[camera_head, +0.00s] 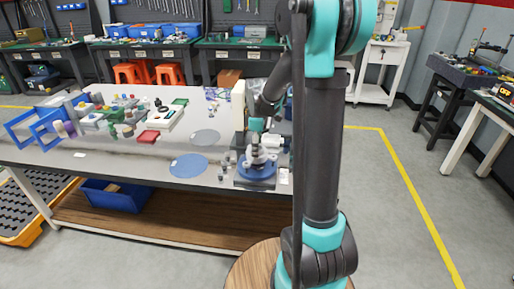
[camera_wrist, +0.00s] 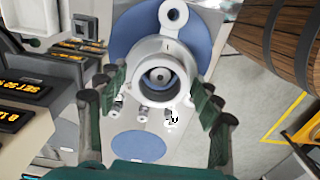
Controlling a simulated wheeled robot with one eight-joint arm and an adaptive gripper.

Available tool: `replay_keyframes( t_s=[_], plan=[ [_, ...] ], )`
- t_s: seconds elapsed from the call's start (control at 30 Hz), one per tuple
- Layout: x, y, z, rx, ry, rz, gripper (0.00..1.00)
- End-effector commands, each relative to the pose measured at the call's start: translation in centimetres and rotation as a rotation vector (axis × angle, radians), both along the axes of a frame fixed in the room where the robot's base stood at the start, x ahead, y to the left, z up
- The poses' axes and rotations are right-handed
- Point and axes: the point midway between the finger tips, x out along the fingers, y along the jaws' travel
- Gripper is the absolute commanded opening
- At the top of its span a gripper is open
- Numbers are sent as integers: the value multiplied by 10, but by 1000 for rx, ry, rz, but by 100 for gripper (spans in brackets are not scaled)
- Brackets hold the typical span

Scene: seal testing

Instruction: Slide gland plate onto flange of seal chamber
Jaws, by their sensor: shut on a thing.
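In the wrist view, my gripper (camera_wrist: 160,81) has its dark green fingers on both sides of a pale grey ring-shaped part, which looks like the gland plate (camera_wrist: 139,76). The fingers are shut on it, and a round bore with a small centre shows through it. The seal chamber lies beyond, largely hidden, on a round blue base (camera_wrist: 125,38). In the head view, my gripper (camera_head: 257,126) is just above the grey seal chamber (camera_head: 260,160) on its blue base (camera_head: 256,178). The plate cannot be told apart from the chamber there, and I cannot tell whether they touch.
Small metal parts (camera_wrist: 143,113) lie near the chamber, with a flat blue disc (camera_wrist: 139,146) beyond them. In the head view, the blue disc (camera_head: 188,166) and a grey disc (camera_head: 205,137) lie left of the chamber. Blue frames (camera_head: 35,128) and several small parts crowd the table's left.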

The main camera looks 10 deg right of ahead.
Motion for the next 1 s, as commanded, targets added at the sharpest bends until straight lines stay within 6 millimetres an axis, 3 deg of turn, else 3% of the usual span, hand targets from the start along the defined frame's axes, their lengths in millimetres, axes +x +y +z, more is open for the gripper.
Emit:
replay_keyframes(
  t_s=[1.0],
  plan=[
    [0, 0, -18, 0, 0, 0, 22]
  ],
)
